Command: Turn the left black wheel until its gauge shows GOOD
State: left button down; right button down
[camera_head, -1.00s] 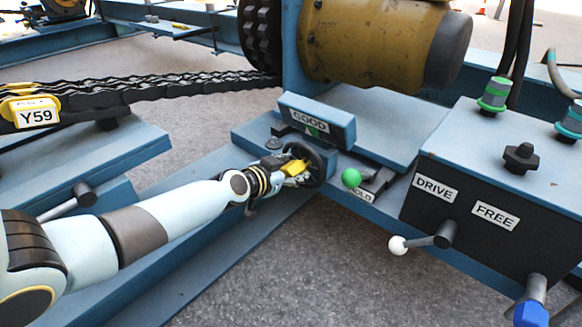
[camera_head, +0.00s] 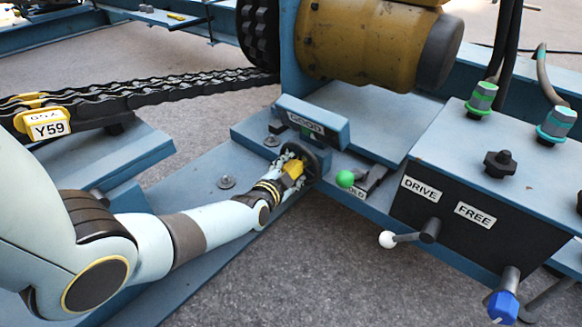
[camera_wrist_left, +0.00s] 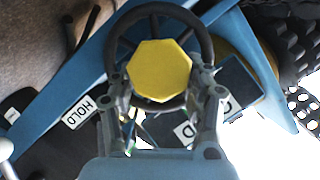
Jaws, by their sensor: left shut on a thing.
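The left black wheel (camera_head: 318,160) stands upright on the blue frame below the gauge box (camera_head: 330,122). In the left wrist view the black rim (camera_wrist_left: 203,35) and spokes sit behind a yellow faceted hub (camera_wrist_left: 160,70). My left gripper (camera_head: 294,170) is at the wheel's front and shut on it, with one finger on each side of the hub in the left wrist view (camera_wrist_left: 160,100). The gauge's GOOD label (camera_head: 305,122) shows, with a bit of green below it. The gauge face is mostly hidden in both views. My right gripper is out of view.
Right of the wheel is a green-knobbed lever (camera_head: 345,179) by a HOLD label (camera_head: 355,194). A dark control box (camera_head: 470,222) with DRIVE and FREE labels has a white-knobbed lever (camera_head: 388,239). A chain (camera_head: 180,86) with a Y59 tag lies at left.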

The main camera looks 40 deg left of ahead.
pick_arm(q)
jog(key=shift+d+f, duration=0.1)
jog(key=shift+f, duration=0.05)
jog(key=c, duration=0.5)
grip_release()
jog(key=shift+s, duration=0.1)
jog(key=v, duration=1.2)
dwell(0.7)
